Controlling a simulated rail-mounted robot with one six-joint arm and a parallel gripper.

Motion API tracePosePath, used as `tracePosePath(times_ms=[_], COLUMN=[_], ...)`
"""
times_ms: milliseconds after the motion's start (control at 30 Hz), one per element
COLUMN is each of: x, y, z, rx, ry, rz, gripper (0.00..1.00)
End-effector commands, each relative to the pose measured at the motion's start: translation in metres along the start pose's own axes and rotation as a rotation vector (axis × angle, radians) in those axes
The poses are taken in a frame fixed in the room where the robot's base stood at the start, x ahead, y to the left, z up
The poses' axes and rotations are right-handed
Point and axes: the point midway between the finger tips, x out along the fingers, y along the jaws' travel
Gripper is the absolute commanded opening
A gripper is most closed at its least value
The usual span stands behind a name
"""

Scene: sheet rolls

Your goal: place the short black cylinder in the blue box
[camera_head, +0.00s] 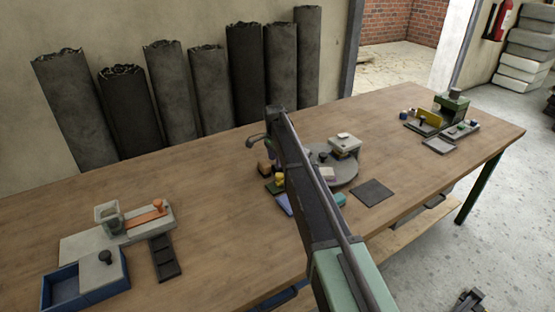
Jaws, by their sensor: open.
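The blue box (64,290) sits at the front left of the table, its open compartment looking empty. A small black knob-like piece (106,257) stands on the grey slab beside that compartment. Another small dark round piece (323,155) stands on the grey round plate near the middle; I cannot tell which of these is the short black cylinder. My arm reaches up from the bottom over the table. My gripper (267,152) is open at its far end, largely hidden behind the arm link, above small coloured blocks. I see nothing held in it.
The round plate (343,179) carries a grey box (344,144). A dark square mat (373,193) lies right of it. A grey fixture (148,221) with an orange piece stands left; a green machine (452,107) stands far right. Several tall black rolls (200,90) lean behind.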

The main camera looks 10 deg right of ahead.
Motion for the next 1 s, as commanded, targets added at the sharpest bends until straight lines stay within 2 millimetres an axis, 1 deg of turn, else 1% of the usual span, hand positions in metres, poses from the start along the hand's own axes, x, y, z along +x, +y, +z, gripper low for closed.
tracePosePath(times_ms=[33,100,200,233,333,467,533,567,633,667,700,767,800,900,933,1000], x=[-0.028,-0.048,-0.071,-0.077,-0.086,-0.086,-0.083,-0.082,-0.077,-0.074,-0.070,-0.063,-0.059,-0.051,-0.049,-0.047], y=[0.001,0.001,0.001,0.001,0.001,0.000,0.011,0.022,0.070,0.098,0.140,0.206,0.247,0.332,0.349,0.377], z=[0.000,0.000,0.000,0.000,0.000,0.000,0.004,0.008,0.024,0.033,0.048,0.071,0.086,0.116,0.123,0.133], rx=[0.000,0.000,0.000,0.000,0.000,0.000,-0.022,-0.048,-0.167,-0.241,-0.357,-0.551,-0.681,-0.965,-1.032,-1.145], ry=[0.000,0.000,0.000,0.000,0.000,0.000,0.000,0.000,0.001,0.002,0.004,0.011,0.018,0.038,0.043,0.053], rz=[0.000,0.000,0.000,0.000,0.000,0.000,-0.002,-0.004,-0.013,-0.019,-0.028,-0.044,-0.053,-0.072,-0.075,-0.081], gripper=[0.53,0.53,0.53,0.53,0.53,0.53,0.53,0.53,0.53,0.53,0.53,0.53,0.53,0.53,0.53,0.53])
